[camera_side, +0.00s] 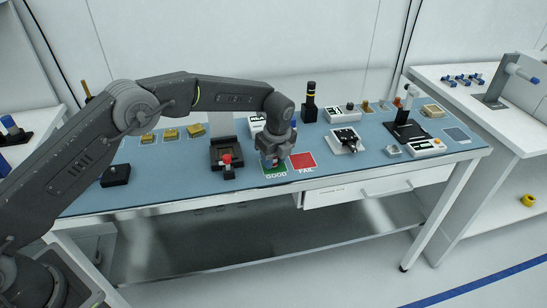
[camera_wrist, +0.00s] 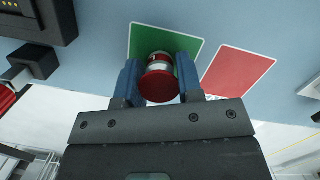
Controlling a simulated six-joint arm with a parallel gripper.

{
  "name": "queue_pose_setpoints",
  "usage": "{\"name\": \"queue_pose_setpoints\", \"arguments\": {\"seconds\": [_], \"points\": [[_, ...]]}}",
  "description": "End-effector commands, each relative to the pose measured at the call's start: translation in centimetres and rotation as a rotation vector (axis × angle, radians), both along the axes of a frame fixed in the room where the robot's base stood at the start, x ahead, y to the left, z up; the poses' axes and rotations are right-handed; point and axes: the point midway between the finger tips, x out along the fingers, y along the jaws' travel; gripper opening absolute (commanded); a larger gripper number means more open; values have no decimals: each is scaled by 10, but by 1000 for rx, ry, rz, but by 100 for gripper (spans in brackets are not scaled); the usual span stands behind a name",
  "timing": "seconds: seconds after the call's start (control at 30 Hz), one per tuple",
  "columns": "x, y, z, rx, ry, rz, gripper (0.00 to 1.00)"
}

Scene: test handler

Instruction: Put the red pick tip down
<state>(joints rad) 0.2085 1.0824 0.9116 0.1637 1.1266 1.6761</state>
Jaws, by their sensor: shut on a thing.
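The red pick tip (camera_wrist: 159,86), a short cylinder with a red end and a pale metallic band, is between the blue fingers of my gripper (camera_wrist: 158,70) in the wrist view. The fingers are shut on its sides. Behind it lies the green mat (camera_wrist: 186,43). In the side view my gripper (camera_side: 272,160) points down over the green mat (camera_side: 275,172) marked GOOD. The tip is hard to make out there, and I cannot tell whether it touches the mat.
The red FAIL mat (camera_side: 302,160) lies just right of the green one. A small black box (camera_side: 115,175) is further left. A white pad (camera_side: 346,140) bears a dark part.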

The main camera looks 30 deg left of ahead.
Motion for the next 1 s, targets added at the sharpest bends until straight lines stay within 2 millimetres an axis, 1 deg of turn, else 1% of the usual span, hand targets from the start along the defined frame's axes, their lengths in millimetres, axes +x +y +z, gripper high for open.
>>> {"name": "queue_pose_setpoints", "arguments": {"seconds": [0.2,0.33,0.37,0.6,0.87,1.0], "points": [[0,0,0,0,-1,1,11],[0,0,-3,0,0,0,11],[0,0,-3,0,0,1,36],[0,0,-3,0,0,0,59],[0,0,-2,0,-1,1,60],[0,-1,10,-1,-2,1,60]]}}
